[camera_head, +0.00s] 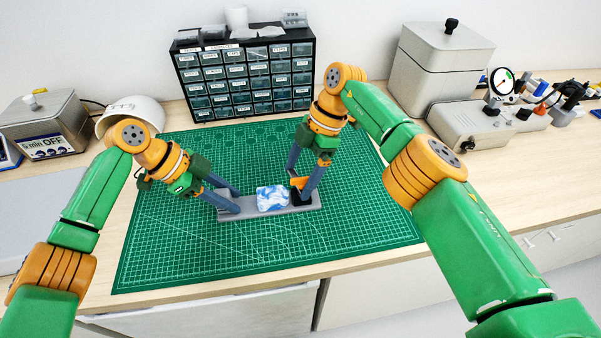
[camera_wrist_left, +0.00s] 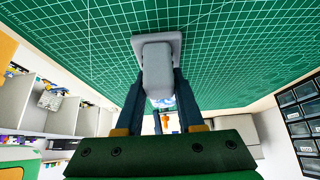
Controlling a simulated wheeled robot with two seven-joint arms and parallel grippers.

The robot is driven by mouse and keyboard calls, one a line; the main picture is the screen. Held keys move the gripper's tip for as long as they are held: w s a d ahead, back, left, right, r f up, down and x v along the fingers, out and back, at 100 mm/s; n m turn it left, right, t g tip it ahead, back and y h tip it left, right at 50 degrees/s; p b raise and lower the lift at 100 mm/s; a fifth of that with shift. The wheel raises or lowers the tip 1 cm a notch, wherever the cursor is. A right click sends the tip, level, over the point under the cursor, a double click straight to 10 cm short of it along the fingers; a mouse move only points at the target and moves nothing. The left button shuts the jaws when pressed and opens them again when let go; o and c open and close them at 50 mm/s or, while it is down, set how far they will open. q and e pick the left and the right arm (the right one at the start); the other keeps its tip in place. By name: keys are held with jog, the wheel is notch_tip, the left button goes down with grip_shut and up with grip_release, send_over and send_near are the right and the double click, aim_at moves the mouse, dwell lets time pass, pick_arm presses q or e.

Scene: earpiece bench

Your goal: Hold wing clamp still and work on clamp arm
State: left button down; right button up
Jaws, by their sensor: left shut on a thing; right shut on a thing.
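The wing clamp is a flat grey bar (camera_head: 240,214) lying on the green mat, with a blue-and-white marbled block (camera_head: 272,198) on its middle. An orange clamp arm (camera_head: 297,183) stands at its right end, beside a black part. My left gripper (camera_head: 235,203) is shut on the left end of the clamp. In the left wrist view the grey end (camera_wrist_left: 156,62) sits between the fingers of my left gripper (camera_wrist_left: 157,84); the block behind is mostly hidden. My right gripper (camera_head: 298,188) is shut at the clamp arm, its fingers partly covering it.
The green cutting mat (camera_head: 180,255) is clear around the clamp. A drawer cabinet (camera_head: 245,75) stands behind it. A white bowl-like object (camera_head: 140,110) and a timer box (camera_head: 45,125) are at left. A grey box (camera_head: 440,65) and a dial gauge device (camera_head: 502,82) are at right.

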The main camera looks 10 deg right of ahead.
jog(key=o, duration=1.1)
jog(key=shift+c, duration=0.2)
